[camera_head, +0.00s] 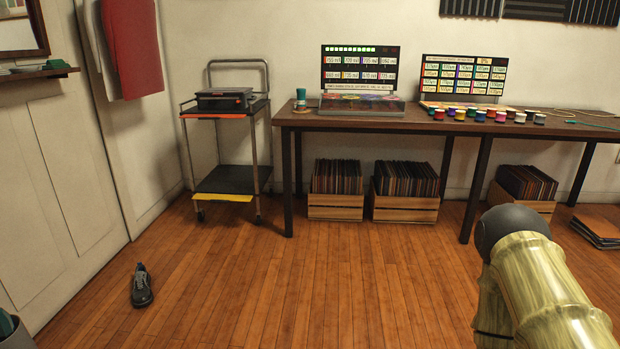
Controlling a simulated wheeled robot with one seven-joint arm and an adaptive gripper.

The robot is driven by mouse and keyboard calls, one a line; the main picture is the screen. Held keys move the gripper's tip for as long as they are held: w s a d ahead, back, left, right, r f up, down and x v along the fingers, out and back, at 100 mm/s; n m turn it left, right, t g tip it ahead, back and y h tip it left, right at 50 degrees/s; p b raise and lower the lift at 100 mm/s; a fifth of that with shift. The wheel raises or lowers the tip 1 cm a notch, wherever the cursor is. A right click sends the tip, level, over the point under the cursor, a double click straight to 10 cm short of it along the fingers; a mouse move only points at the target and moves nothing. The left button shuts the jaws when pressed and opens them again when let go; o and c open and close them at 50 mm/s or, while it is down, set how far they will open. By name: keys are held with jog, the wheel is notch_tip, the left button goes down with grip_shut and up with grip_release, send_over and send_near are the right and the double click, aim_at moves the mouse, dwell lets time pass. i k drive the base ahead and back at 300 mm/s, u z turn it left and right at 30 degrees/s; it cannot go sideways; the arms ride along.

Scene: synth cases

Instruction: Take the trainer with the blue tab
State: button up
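One dark trainer (142,286) with a pale sole edge lies upright on the wooden floor at the lower left, near the door. No second trainer shows. Part of my own arm, patterned yellow-green with a dark rounded joint, fills the lower right. My gripper is not in view, so I cannot tell what it holds.
A long dark table (440,126) with display boards and coloured pots stands along the back wall. Record crates (336,206) sit beneath it. A wheeled cart (226,180) stands left of it. A white door (60,180) is at left. The middle floor is clear.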

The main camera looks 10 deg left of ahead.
aim_at(142, 296)
jog(key=i, duration=1.65)
jog(key=u, duration=0.6)
jog(key=i, duration=1.4)
jog(key=u, duration=1.8)
jog(key=i, duration=0.8)
jog(key=u, duration=0.7)
